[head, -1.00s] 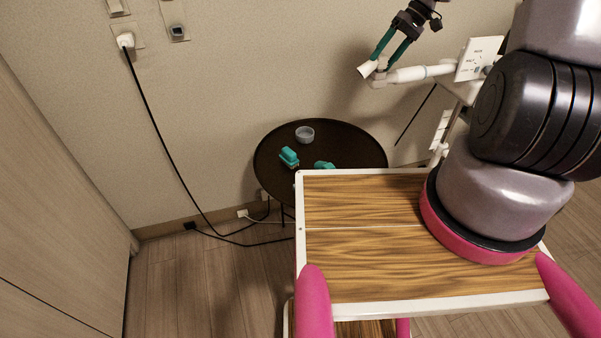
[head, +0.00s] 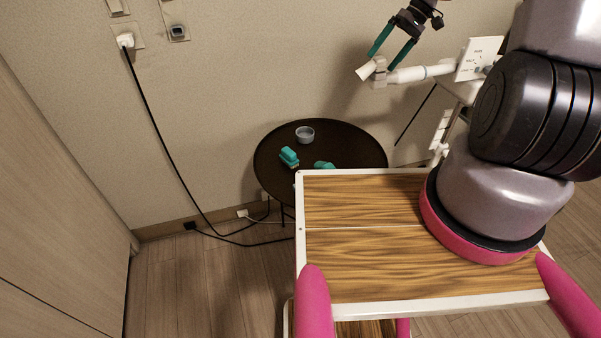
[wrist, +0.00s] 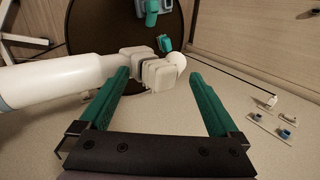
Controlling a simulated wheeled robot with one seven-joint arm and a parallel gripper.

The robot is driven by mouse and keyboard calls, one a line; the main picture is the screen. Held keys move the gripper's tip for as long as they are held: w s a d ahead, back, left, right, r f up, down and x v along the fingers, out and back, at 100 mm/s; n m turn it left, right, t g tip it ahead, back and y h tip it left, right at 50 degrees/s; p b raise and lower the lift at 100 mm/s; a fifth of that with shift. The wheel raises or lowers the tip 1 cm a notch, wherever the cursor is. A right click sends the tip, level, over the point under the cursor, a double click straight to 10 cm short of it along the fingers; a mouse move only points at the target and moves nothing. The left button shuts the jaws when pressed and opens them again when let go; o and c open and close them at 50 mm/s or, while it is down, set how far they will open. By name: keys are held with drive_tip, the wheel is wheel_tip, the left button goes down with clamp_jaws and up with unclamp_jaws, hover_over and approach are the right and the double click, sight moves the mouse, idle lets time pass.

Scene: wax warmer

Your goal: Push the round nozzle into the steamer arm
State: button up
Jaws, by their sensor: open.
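The white steamer arm (head: 415,74) reaches left from the white panel, and it also shows in the wrist view (wrist: 55,82). At its free end is the short white round nozzle (head: 366,71), tilted. In the wrist view the nozzle (wrist: 179,64) shows as a rounded end beyond blocky white joint pieces (wrist: 155,72). My gripper (head: 381,60) is open just above this end, with teal fingers apart. In the wrist view my gripper (wrist: 159,74) has the joint pieces between its fingertips, with clear space on the right. I cannot tell how deep the nozzle sits.
A dark round table (head: 350,143) below holds a grey bowl (head: 305,134) and teal items (head: 289,156). A wood-topped cart (head: 365,270) stands in front. The wall is close behind the steamer arm. A black cable (head: 165,140) hangs at left.

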drive_tip(key=v, duration=0.7)
drive_tip(key=shift+d+r, duration=0.15)
drive_tip(key=shift+r, duration=0.05)
idle(1.0)
drive_tip(key=shift+w, duration=0.1)
drive_tip(key=v, duration=1.1)
drive_tip(key=s+a+r+m+t+h, duration=0.35)
drive_tip(key=s+a+r, duration=0.55)
drive_tip(key=s+r, duration=0.45)
drive_tip(key=s+a+m+t+h, duration=0.1)
drive_tip(key=s+t, duration=0.4)
drive_tip(key=s, duration=1.1)
drive_tip(key=shift+s+a+m, duration=0.35)
drive_tip(key=shift+a+m, duration=0.4)
drive_tip(key=shift+m, duration=0.5)
drive_tip(key=shift+t, duration=0.25)
